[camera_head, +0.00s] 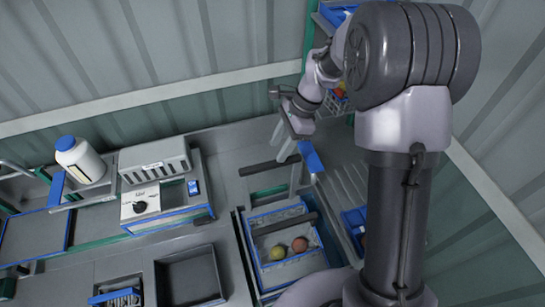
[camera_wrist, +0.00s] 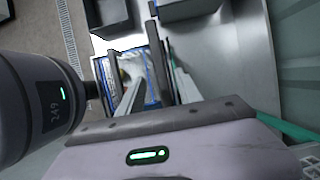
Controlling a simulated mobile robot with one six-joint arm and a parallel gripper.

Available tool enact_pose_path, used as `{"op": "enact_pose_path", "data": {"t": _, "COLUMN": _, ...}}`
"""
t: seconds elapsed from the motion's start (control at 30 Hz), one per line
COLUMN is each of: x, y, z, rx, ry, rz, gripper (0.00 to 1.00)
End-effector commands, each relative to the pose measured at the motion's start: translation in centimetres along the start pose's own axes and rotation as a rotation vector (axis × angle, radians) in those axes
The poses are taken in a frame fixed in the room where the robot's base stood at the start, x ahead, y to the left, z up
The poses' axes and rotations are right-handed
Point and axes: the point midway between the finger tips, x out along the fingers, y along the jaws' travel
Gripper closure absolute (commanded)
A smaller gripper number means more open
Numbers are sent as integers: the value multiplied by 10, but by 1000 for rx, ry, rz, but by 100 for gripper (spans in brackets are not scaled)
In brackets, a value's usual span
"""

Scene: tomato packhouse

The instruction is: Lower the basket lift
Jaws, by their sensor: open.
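The blue-rimmed basket (camera_head: 262,268) stands in the lower middle of the head view, with a yellowish and a reddish tomato in it. Dark bars lie at and behind it; one bar (camera_head: 285,224) crosses its back part. I cannot tell which bar belongs to the lift. My gripper (camera_head: 287,152) is above and behind the basket, pointing down, open, with nothing seen between its fingers. In the wrist view my gripper's two pale fingers (camera_wrist: 158,88) point toward the blue-edged basket (camera_wrist: 157,62), which they partly hide.
A white bottle with a blue cap (camera_head: 82,160) is farther left. An empty dark tray (camera_head: 188,277) sits beside the basket. Blue crates (camera_head: 354,222) are on the right, partly behind my arm.

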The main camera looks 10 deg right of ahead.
Motion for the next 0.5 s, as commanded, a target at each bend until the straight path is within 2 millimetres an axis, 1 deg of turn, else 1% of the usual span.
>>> {"op": "enact_pose_path", "data": {"t": 0.03, "x": 14, "y": 1, "z": 0, "rx": -1, "ry": 0, "rz": 4, "gripper": 58}}
{"op": "enact_pose_path", "data": {"t": 0.1, "x": 30, "y": 1, "z": 0, "rx": 0, "ry": 0, "rz": 4, "gripper": 58}}
{"op": "enact_pose_path", "data": {"t": 0.2, "x": 46, "y": 0, "z": 0, "rx": -1, "ry": 0, "rz": 2, "gripper": 58}}
{"op": "enact_pose_path", "data": {"t": 0.33, "x": 56, "y": 0, "z": 0, "rx": -1, "ry": 1, "rz": 0, "gripper": 58}}
{"op": "enact_pose_path", "data": {"t": 0.5, "x": 58, "y": 0, "z": 0, "rx": -1, "ry": 1, "rz": -1, "gripper": 58}}
